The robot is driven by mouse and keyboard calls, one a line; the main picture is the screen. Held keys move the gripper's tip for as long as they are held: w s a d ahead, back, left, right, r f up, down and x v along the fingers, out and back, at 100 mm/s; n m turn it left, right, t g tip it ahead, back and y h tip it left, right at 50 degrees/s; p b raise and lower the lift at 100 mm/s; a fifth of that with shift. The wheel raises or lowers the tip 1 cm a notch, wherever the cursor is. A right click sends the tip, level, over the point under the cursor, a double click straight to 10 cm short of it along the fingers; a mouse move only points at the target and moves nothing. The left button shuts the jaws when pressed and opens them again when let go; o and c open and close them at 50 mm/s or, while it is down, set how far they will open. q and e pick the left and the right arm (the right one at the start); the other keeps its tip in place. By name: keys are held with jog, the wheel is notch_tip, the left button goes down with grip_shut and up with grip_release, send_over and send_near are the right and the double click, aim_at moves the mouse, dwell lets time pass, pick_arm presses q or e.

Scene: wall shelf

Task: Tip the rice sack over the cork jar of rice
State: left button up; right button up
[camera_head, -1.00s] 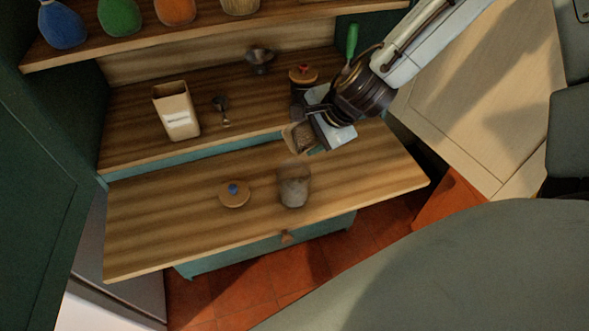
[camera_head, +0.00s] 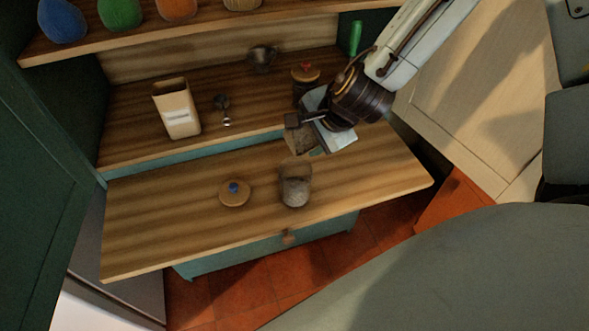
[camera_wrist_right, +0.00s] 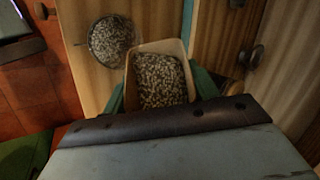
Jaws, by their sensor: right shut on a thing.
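The rice sack (camera_head: 299,142) is in my right gripper (camera_head: 306,134), tilted beside and above the jar in the head view. In the right wrist view the sack (camera_wrist_right: 160,78) is open-topped and holds speckled grains, with the fingers shut on its sides. The cork jar (camera_head: 295,188) is a clear glass stands uncovered on the pull-out board, with pale grains inside. Its round mouth full of grains shows next to the sack in the right wrist view (camera_wrist_right: 112,40). My left gripper is out of view.
A labelled cream container (camera_head: 177,110), a metal scoop (camera_head: 222,106), a dark bowl (camera_head: 262,57) and a dark lidded jar (camera_head: 304,80) stand on the shelf behind. Coloured vases (camera_head: 119,13) line the upper shelf. The board's left part (camera_head: 150,225) is clear.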

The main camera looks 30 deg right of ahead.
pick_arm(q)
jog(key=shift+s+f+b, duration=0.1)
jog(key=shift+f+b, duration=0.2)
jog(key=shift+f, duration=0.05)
pick_arm(e)
jog(key=shift+a+f, duration=0.1)
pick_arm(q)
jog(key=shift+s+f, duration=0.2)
pick_arm(e)
jog(key=shift+a+h, duration=0.2)
jog(key=shift+h, duration=0.3)
